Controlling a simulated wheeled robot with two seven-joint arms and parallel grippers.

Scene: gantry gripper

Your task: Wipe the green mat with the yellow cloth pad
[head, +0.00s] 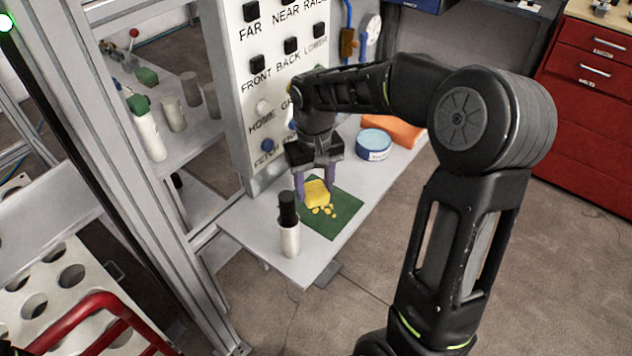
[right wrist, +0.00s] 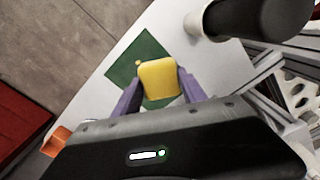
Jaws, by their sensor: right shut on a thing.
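The green mat (head: 345,207) lies flat on a light grey shelf. It also shows in the right wrist view (right wrist: 137,52). The yellow cloth pad (head: 317,193) is at the mat, between the purple fingers of my right gripper (head: 316,186). In the right wrist view the pad (right wrist: 159,80) sits between both fingers, which are shut on it. I cannot tell whether the pad touches the mat. Several small yellow spots (head: 327,210) lie on the mat just in front of the pad. My left gripper is not in view.
A white cylinder with a black top (head: 289,235) stands close to the mat's left side. A blue round tin (head: 374,144) and an orange item (head: 405,131) sit farther back on the shelf (head: 262,222). A panel with buttons (head: 258,95) rises behind the gripper.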

